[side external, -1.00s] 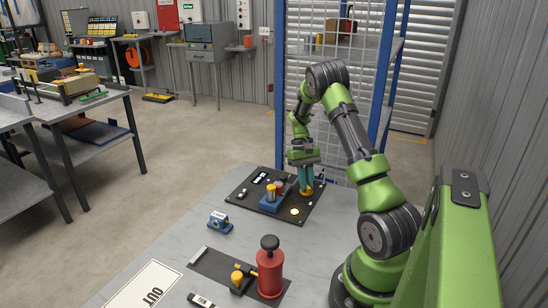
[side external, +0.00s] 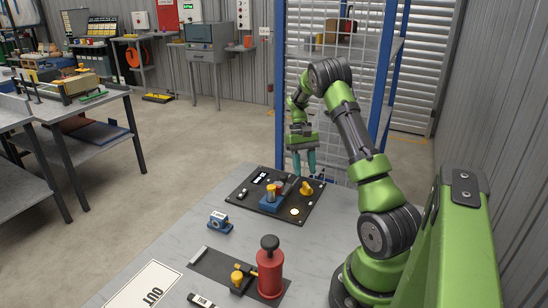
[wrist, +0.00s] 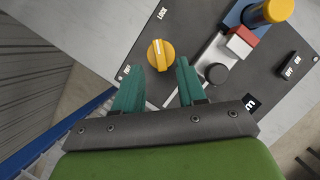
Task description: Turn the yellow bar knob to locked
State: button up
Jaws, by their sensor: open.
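The yellow bar knob (wrist: 161,55) sits on a dark panel (wrist: 200,30); it also shows at the panel's far right in the side view (side external: 306,188). In the wrist view its bar runs roughly up and down, with its upper end towards the printed LOCK label (wrist: 162,13). A second small label (wrist: 126,71) is lower left and hard to read. My gripper (side external: 305,173) is open and empty above the knob, apart from it. In the wrist view its teal fingers (wrist: 158,66) stand either side of the knob's lower end.
Beside the knob are a grey part with a black knob (wrist: 216,73), a red block (wrist: 241,40) and a yellow-topped cylinder on a blue base (side external: 270,200). A blue block (side external: 219,222) and a red cylinder (side external: 269,271) stand nearer on the table. A mesh rack (side external: 335,90) stands behind.

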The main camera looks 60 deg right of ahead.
jog(key=v, duration=1.2)
jog(key=w+a+r+t+h, duration=0.1)
jog(key=a+r+t, duration=0.15)
jog(key=a, duration=0.75)
jog(key=w+a+r+t+h, duration=0.1)
jog(key=a+t+h, duration=0.15)
jog(key=a, duration=0.65)
jog(key=s+a+r+n+t, duration=0.1)
jog(key=s+a, duration=0.2)
jog(key=a, duration=0.3)
jog(key=s+a+r+n+t+y, duration=0.1)
jog(key=s+a+n+t, duration=0.1)
jog(key=a, duration=0.5)
jog(key=s+a+r+n+t+y, duration=0.1)
jog(key=s+a+n+t, duration=0.1)
jog(key=s+a, duration=0.2)
jog(key=a, duration=0.3)
jog(key=shift+r, duration=0.35)
